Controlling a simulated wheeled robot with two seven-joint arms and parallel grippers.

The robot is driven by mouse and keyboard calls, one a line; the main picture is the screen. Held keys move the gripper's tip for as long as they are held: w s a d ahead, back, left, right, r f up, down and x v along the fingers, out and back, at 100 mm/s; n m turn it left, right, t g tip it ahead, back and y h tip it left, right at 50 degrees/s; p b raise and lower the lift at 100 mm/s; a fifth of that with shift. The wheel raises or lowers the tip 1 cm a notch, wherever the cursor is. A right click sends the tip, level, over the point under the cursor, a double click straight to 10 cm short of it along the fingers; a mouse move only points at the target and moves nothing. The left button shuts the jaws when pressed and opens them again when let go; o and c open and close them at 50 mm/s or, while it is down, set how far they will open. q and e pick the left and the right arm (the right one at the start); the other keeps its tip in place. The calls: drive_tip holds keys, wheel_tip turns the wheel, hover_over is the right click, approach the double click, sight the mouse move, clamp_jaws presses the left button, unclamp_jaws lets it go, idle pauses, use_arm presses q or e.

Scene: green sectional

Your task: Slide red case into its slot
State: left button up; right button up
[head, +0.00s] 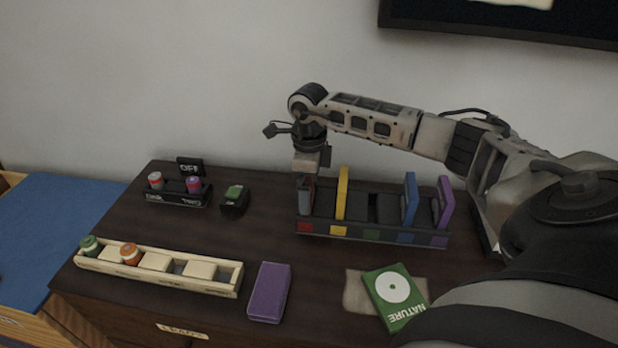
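A dark rack (373,233) with colored labels stands on the dresser. Its red label (305,227) is at the left end. A yellow case (342,194), a blue case (409,199) and a purple case (445,203) stand upright in it, and the green-labeled slot has no colored case. My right gripper (305,203) points down at the red-labeled slot, its fingers low inside the rack's left end. I cannot make out a red case; if one is there, the fingers hide it. The finger gap is too small to judge. My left gripper is out of view.
A green NATURE case (394,297) lies on a beige cloth (356,291) at the front. A purple box (269,292) lies left of it. A cream tray (155,262) with bottles, a small battery holder (178,196) and a black-green item (235,196) are left.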

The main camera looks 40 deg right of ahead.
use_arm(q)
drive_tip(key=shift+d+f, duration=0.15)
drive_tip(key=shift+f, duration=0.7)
use_arm(e)
drive_tip(key=shift+f, duration=0.25)
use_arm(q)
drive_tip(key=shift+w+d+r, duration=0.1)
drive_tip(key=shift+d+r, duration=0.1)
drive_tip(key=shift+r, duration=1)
use_arm(e)
wheel_tip(320, 180, up, 16)
drive_tip(key=shift+r, duration=0.2)
